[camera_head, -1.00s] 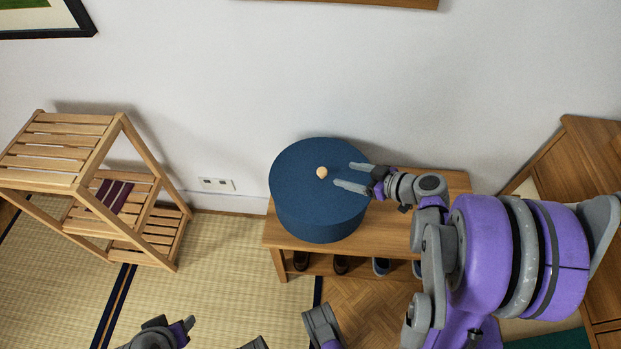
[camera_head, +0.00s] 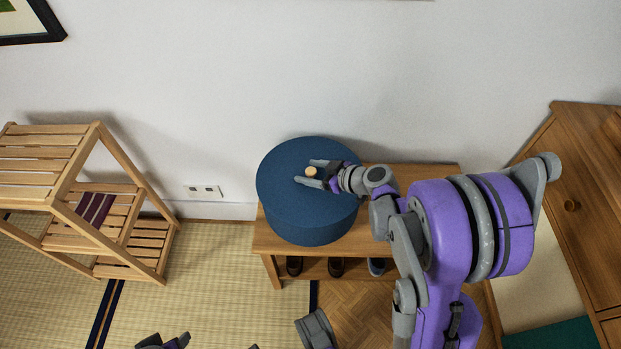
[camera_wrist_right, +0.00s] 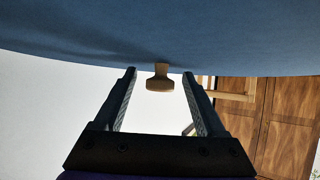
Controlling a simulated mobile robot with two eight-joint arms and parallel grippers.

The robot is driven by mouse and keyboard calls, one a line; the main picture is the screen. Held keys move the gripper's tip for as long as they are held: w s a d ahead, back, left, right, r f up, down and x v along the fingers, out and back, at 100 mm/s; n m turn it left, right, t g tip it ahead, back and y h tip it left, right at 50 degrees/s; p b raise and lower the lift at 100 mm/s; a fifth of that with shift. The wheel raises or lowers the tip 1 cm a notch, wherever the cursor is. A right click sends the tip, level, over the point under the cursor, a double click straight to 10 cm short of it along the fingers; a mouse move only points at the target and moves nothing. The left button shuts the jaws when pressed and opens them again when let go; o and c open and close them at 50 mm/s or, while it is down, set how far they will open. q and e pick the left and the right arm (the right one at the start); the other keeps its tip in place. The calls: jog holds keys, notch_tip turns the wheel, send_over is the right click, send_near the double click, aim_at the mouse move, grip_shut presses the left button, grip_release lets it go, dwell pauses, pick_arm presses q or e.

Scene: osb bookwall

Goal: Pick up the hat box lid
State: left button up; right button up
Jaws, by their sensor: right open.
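The hat box lid (camera_head: 290,166) is the round blue top of a blue hat box (camera_head: 305,228), with a small light wooden knob (camera_head: 311,172) in its middle. The box stands upright on a wooden bench. My right gripper (camera_head: 309,174) is open over the lid, its fingertips close to the knob. In the right wrist view the knob (camera_wrist_right: 159,80) shows between and ahead of the two open fingers, under the blue lid surface (camera_wrist_right: 200,45). Whether the fingers touch the knob cannot be told. Part of my left gripper (camera_head: 165,341) shows at the bottom edge, and its jaws are unclear.
The wooden bench (camera_head: 405,180) has several shoes on its lower shelf. A slatted wooden rack (camera_head: 85,200) stands at the left. A wooden cabinet (camera_head: 575,205) stands at the right. The white wall is close behind the box.

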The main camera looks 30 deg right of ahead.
grip_shut()
jog(key=shift+r, duration=0.15)
